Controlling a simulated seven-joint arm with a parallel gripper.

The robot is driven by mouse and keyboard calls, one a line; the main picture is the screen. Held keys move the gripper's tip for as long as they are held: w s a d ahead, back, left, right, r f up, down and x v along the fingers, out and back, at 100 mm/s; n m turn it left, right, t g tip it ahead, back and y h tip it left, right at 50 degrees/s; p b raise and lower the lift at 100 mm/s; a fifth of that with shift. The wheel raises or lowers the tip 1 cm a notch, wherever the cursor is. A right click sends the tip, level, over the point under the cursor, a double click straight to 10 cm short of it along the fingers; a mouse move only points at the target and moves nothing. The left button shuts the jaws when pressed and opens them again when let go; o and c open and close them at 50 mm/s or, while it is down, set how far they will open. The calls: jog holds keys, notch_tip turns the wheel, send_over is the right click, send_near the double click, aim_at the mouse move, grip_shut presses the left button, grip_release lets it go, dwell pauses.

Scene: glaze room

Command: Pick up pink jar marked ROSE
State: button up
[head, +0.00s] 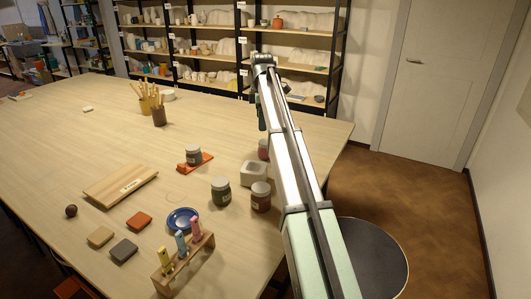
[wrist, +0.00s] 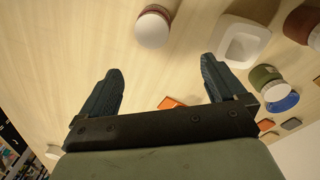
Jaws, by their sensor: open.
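A pinkish-red jar (head: 263,149) stands on the table, partly hidden behind my arm in the head view. In the wrist view a jar with a pale round lid (wrist: 152,28) and a reddish body, which looks like the same one, is beyond my fingertips. No ROSE label can be read. My gripper (wrist: 160,66) is open and empty, with both dark fingers apart; the jar is ahead of the gap and not between them. In the head view my gripper is small and dark beside the arm.
A white square dish (head: 253,176) stands close to the pinkish jar. A blue bowl (head: 182,220) is in front. The table's far left is mostly clear.

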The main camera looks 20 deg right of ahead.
aim_at(265, 141)
jog(key=s+d+m+t, duration=0.2)
jog(key=s+d+m, duration=0.15)
jog(key=m, duration=0.35)
jog(key=w+f+m, duration=0.1)
jog(key=f+m, duration=0.1)
jog(key=w+f+m, duration=0.1)
jog(key=f+m, duration=0.2)
jog(key=w+a+f+m, duration=0.1)
jog(key=f+m, duration=0.2)
jog(key=shift+w+f+t, duration=0.25)
jog(key=shift+w+t, duration=0.05)
jog(key=shift+t, duration=0.1)
jog(key=shift+a+x, duration=0.15)
jog(key=shift+x, duration=1.2)
jog(key=shift+a+x, duration=0.15)
jog(key=shift+x, duration=1.15)
jog(key=shift+w, duration=0.15)
jog(key=c, duration=1.2)
jog(key=shift+r, duration=0.1)
jog(key=shift+c, duration=0.6)
